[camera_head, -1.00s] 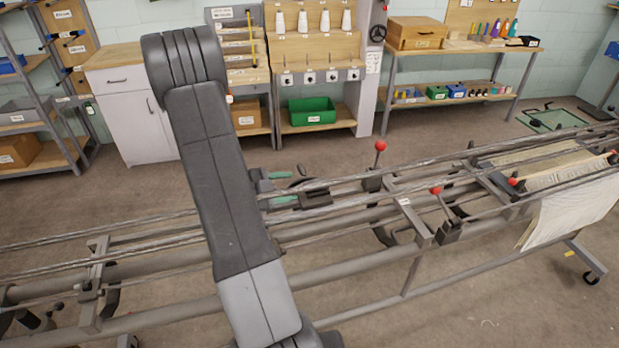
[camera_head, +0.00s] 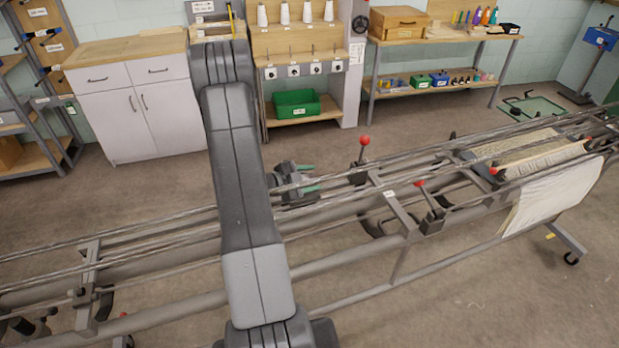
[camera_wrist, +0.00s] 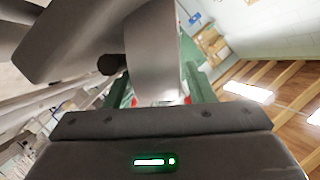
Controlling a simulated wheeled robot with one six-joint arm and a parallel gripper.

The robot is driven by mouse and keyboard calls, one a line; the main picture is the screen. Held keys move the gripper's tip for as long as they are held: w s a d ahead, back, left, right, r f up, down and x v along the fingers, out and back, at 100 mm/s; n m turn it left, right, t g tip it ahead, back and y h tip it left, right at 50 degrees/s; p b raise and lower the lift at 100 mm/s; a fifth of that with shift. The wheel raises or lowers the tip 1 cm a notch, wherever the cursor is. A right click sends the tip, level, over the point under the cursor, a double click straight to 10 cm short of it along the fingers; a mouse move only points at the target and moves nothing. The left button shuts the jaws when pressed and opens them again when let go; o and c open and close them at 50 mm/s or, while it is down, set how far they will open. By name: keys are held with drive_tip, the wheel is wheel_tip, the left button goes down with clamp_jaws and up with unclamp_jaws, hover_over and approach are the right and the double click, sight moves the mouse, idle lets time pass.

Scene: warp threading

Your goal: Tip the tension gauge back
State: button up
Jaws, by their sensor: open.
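My gripper (camera_head: 310,178), with green fingers, is at the frame's upper rails, just right of my arm in the head view. In the wrist view my gripper (camera_wrist: 160,82) is open, its green fingers standing apart on either side of a smooth grey metal piece (camera_wrist: 153,65). That piece looks close; I cannot tell whether the fingers touch it. It may be part of the tension gauge, but no dial or label shows. In the head view the gripper and arm hide much of that spot on the rails.
Red-knobbed levers (camera_head: 364,142) (camera_head: 420,184) stand on the frame to the right of my gripper. White cloth (camera_head: 548,197) hangs at its right end. A cabinet (camera_head: 130,110) and shelves with a green bin (camera_head: 297,103) stand behind. Open floor lies between.

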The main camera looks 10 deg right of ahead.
drive_tip(key=c, duration=1)
drive_tip(key=shift+o, duration=0.2)
drive_tip(key=shift+s+f+m+b, duration=0.1)
drive_tip(key=shift+f+m+b, duration=0.2)
drive_tip(key=shift+b, duration=0.95)
drive_tip(key=m+b, duration=0.1)
drive_tip(key=b, duration=0.3)
drive_tip(key=s+m+t+b, duration=0.1)
drive_tip(key=b, duration=0.4)
drive_tip(key=shift+m+t+h, duration=0.3)
drive_tip(key=shift+s+r+b, duration=0.15)
drive_tip(key=shift+r+b, duration=0.05)
drive_tip(key=shift+b, duration=0.45)
drive_tip(key=o, duration=1)
drive_tip(key=shift+r, duration=0.1)
drive_tip(key=shift+c, duration=0.2)
